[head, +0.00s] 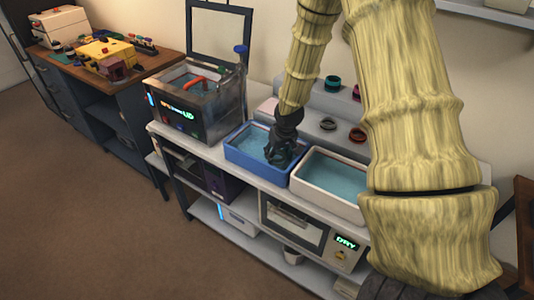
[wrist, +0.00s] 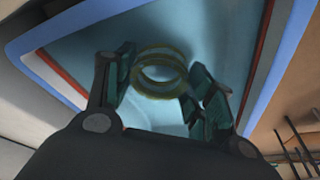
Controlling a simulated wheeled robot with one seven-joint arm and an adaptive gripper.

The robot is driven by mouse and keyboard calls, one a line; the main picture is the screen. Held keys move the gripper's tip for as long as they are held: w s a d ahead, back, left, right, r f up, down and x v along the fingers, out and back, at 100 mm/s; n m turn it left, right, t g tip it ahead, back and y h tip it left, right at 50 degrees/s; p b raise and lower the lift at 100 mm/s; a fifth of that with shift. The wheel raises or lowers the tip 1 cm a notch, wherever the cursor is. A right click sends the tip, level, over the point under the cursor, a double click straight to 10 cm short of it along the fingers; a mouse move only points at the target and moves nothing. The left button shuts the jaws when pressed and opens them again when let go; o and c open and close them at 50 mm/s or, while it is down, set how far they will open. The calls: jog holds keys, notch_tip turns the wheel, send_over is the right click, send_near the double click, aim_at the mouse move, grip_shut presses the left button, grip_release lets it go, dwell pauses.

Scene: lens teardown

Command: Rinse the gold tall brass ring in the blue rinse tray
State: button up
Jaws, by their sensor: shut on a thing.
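The gold tall brass ring (wrist: 160,73) shows in the wrist view between the two fingers of my gripper (wrist: 165,85), which is shut on it. In the head view my gripper (head: 281,155) points down into the blue rinse tray (head: 238,158), at its right part. The tray's blue rim (wrist: 262,65) and pale water surround the ring in the wrist view. The ring is hidden behind my gripper in the head view. I cannot tell how deep the ring sits in the water.
A white tray (head: 297,181) of water stands right of the blue tray. A tank with a lit display (head: 184,116) stands to its left. Several small rings, one teal (head: 333,83) and one red (head: 357,135), sit on the stepped shelf behind. A wooden bench (head: 155,64) is at far left.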

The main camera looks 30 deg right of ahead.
jog(key=shift+r, duration=0.3)
jog(key=shift+f, duration=0.35)
jog(key=shift+f, duration=0.3)
jog(key=shift+r, duration=0.25)
jog(key=shift+r+p, duration=0.4)
jog(key=shift+p, duration=0.2)
jog(key=shift+f, duration=0.3)
jog(key=shift+f, duration=0.35)
jog(key=shift+r, duration=0.25)
